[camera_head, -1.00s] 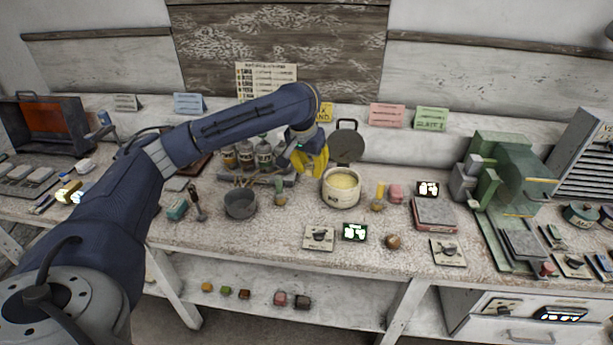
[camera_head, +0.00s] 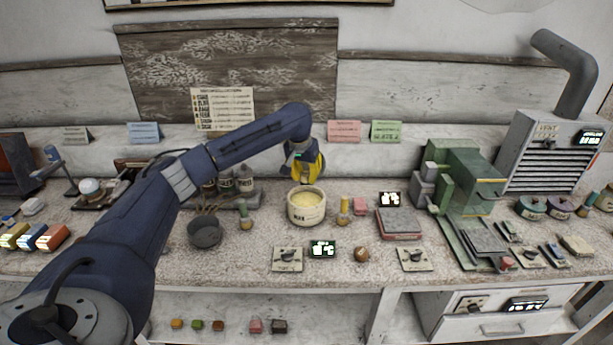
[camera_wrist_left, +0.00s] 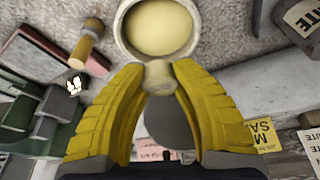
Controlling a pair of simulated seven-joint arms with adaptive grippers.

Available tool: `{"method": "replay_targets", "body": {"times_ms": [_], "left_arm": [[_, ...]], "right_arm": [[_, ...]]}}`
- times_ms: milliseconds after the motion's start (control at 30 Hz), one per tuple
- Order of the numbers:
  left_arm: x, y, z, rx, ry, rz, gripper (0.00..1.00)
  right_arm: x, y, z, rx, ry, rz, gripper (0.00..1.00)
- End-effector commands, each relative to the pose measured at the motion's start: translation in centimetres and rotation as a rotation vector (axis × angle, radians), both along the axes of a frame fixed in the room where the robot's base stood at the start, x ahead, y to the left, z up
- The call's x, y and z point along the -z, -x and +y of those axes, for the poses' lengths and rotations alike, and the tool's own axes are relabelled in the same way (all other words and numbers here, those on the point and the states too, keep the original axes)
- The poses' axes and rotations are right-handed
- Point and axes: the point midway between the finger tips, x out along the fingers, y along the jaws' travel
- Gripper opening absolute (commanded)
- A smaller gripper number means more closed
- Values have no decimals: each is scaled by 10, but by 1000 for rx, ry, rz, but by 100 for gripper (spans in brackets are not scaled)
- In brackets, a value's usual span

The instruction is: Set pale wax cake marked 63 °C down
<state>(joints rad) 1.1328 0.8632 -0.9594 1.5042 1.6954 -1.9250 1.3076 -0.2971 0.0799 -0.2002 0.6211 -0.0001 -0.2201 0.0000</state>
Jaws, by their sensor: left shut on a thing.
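My left gripper (camera_head: 303,178) is over the back rim of the white wax pot (camera_head: 306,219), which holds pale yellow wax. In the left wrist view its yellow fingers are shut on a small pale, rounded cake (camera_wrist_left: 159,76). The cake is between the fingertips, close to the rim of the pot (camera_wrist_left: 123,36) in that picture; I cannot tell whether they touch. No 63 °C mark can be read on it. In the head view the cake is hidden or too small to make out. My right gripper is not in view.
A dark bowl (camera_head: 205,233) stands left of the pot. A brush (camera_head: 344,211), a pink block (camera_head: 360,206) and a grey slab (camera_head: 398,223) are to its right. A dial plate (camera_head: 287,258) and a lit display (camera_head: 323,249) lie in front. Green machinery (camera_head: 464,190) stands further right.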

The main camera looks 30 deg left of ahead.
Motion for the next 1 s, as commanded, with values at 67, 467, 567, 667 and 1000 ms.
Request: {"method": "replay_targets", "body": {"times_ms": [67, 467, 567, 667, 1000], "left_arm": [[0, 0, 0, 0, -1, -2, 6], [25, 1, 0, 1, -1, -3, 6], [34, 1, 0, 0, -1, -3, 6], [41, 0, 0, -1, 0, -3, 6], [55, 0, 0, 0, -1, -4, 6]], "right_arm": [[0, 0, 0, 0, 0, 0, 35], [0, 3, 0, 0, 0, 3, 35], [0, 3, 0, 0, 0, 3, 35], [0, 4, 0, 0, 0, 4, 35], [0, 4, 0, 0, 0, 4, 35]]}}
